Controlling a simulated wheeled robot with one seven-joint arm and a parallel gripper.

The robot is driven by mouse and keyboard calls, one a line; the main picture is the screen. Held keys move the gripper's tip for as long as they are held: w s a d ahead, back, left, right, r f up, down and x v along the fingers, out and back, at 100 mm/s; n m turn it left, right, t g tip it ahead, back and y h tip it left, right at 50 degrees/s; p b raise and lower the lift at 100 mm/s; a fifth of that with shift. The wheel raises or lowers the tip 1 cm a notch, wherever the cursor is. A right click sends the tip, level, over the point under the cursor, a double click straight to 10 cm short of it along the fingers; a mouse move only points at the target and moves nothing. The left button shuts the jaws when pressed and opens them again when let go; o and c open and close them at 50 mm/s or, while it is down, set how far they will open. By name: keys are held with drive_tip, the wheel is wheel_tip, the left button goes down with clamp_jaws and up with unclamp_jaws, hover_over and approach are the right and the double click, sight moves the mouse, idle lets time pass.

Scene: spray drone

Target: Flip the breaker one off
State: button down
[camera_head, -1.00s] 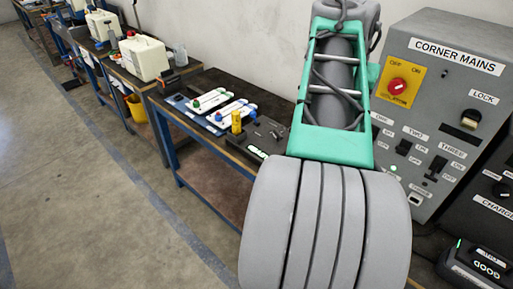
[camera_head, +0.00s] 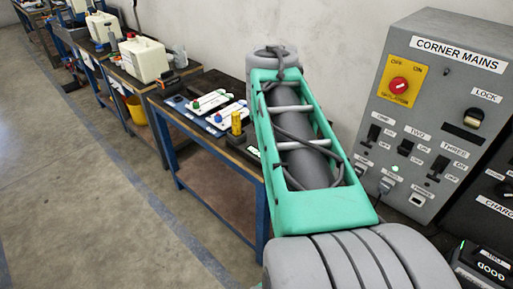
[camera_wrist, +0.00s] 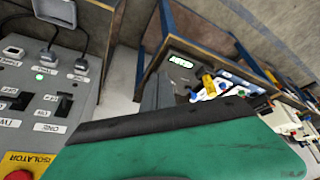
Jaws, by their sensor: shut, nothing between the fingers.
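Breaker one (camera_head: 374,133) is a black toggle under a label on the grey CORNER MAINS panel (camera_head: 450,90), left of breaker two (camera_head: 405,147) and breaker three (camera_head: 438,167). I cannot read its lever position surely. In the wrist view the panel is turned over, with breaker one (camera_wrist: 65,105) at the left, above its label. My gripper (camera_wrist: 157,92) shows in the wrist view as a grey tip beyond a green and black housing. It is shut and empty, right of breaker one and apart from it in the picture. In the head view my arm hides it.
A yellow isolator plate with a red knob (camera_head: 399,85) is above breaker one. Plugs with cables (camera_head: 386,185) sit below the breakers. A bench (camera_head: 215,140) with several tools and a yellow bottle (camera_head: 236,123) stands left of the panel. A charger (camera_head: 485,262) is at lower right.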

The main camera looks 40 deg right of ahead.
drive_tip(key=w+a+f+n, duration=0.1)
drive_tip(key=a+f, duration=0.2)
drive_tip(key=a, duration=0.2)
drive_tip(key=shift+a+n+y, duration=0.3)
drive_tip(key=shift+n+y, duration=0.1)
drive_tip(key=shift+w, duration=0.1)
